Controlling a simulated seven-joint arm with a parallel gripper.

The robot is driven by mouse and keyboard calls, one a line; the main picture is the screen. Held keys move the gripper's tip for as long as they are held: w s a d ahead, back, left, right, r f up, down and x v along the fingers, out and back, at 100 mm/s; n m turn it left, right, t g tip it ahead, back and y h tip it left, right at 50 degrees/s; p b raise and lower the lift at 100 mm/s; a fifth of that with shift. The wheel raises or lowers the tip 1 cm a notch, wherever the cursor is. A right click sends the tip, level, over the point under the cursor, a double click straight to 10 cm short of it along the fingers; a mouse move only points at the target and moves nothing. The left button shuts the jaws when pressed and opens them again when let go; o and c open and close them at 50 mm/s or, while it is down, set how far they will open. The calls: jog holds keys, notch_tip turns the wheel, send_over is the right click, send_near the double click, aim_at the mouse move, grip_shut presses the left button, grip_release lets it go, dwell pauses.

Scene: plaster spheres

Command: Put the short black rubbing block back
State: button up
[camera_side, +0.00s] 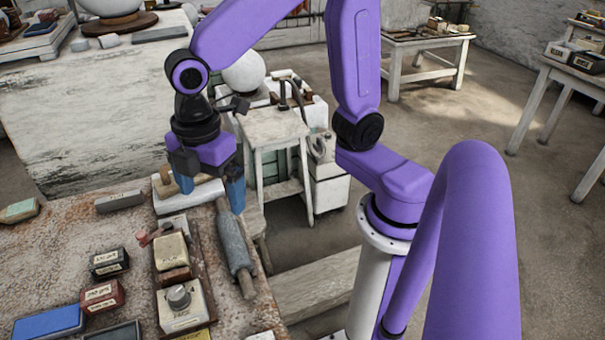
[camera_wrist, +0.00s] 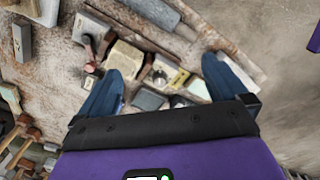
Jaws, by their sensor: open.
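A short black block with a pale label (camera_side: 110,262) lies on the worktable, left of the wooden board with the cream block (camera_side: 171,252). A dark red labelled block (camera_side: 102,296) lies just in front of it. My gripper (camera_side: 209,190) is open, with its blue fingers pointing down over the back right of the table. In the wrist view my gripper (camera_wrist: 161,70) spreads over the cream block (camera_wrist: 125,60) and a knobbed box (camera_wrist: 164,73). A dark grey block (camera_wrist: 148,99) shows there too; I cannot tell whether it is the black one.
A grey roller-shaped tool (camera_side: 234,245) lies along the table's right edge. The knobbed box (camera_side: 184,304), a blue block (camera_side: 48,323) and a dark slab (camera_side: 115,333) are near the front. A grey bar (camera_side: 120,201) lies farther back. Bare table shows at left.

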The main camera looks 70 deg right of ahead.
jog(key=s+d+f+m, duration=0.1)
jog(key=s+d+m, duration=0.4)
jog(key=s+d, duration=0.6)
jog(key=shift+s+f, duration=0.3)
jog(key=shift+s, duration=0.9)
